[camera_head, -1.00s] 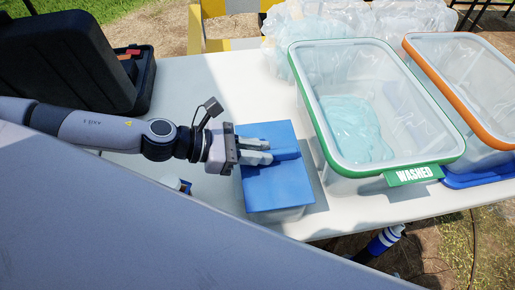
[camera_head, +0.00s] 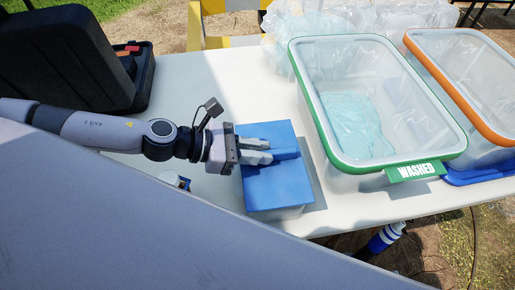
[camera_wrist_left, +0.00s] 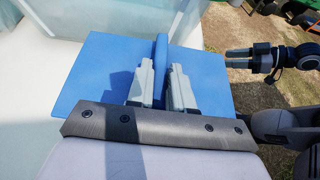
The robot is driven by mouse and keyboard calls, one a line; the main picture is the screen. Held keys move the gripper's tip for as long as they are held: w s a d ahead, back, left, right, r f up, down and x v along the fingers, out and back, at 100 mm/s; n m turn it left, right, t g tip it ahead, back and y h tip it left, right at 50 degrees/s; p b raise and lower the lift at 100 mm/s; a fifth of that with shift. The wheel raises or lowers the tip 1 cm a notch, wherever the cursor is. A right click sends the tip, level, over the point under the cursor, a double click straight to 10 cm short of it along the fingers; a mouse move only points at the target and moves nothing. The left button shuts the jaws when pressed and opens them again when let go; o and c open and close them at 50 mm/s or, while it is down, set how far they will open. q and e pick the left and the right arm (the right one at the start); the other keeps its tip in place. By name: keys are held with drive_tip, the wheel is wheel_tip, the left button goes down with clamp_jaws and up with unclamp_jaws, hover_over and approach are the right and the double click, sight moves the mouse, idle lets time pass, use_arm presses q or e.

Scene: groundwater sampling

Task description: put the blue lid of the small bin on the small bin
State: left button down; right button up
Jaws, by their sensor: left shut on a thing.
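The blue lid (camera_head: 279,186) is a flat rectangle with a raised handle ridge. It lies over the top of the small bin (camera_head: 281,214), whose clear wall shows under the lid's front edge. The lid looks roughly lined up with the bin; I cannot tell whether it is fully seated. My left gripper (camera_head: 270,153) is shut on the ridge, with one finger on each side. In the left wrist view the lid (camera_wrist_left: 205,75) also shows, with the left fingers (camera_wrist_left: 160,85) around its ridge. My right gripper (camera_wrist_left: 238,57) is off to the right there, empty, its fingers apart.
A large clear bin with a green rim (camera_head: 459,140) and a "WASHED" label (camera_head: 415,171) stands right of the small bin. An orange-rimmed bin (camera_head: 440,75) is beyond it. A black case (camera_head: 65,60) is at the back left. A small white-topped item (camera_head: 172,179) sits left of the small bin.

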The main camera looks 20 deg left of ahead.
use_arm(q)
drive_tip(key=shift+f+b, duration=0.4)
drive_tip(key=shift+f, duration=0.2)
drive_tip(key=c, duration=0.9)
unclamp_jaws()
drive_tip(key=shift+a, duration=0.1)
drive_tip(key=b+v, duration=0.1)
drive_tip(key=v, duration=0.3)
drive_tip(key=shift+s+a+b, duration=0.2)
drive_tip(key=shift+a+b, duration=0.1)
drive_tip(key=shift+b, duration=0.05)
drive_tip(key=shift+s+a+r+b, duration=0.15)
drive_tip(key=shift+a+b, duration=0.15)
drive_tip(key=shift+a, duration=0.05)
drive_tip(key=shift+s+a+r+b, duration=0.35)
drive_tip(key=shift+s+a+r, duration=0.05)
drive_tip(key=shift+a+r, duration=0.1)
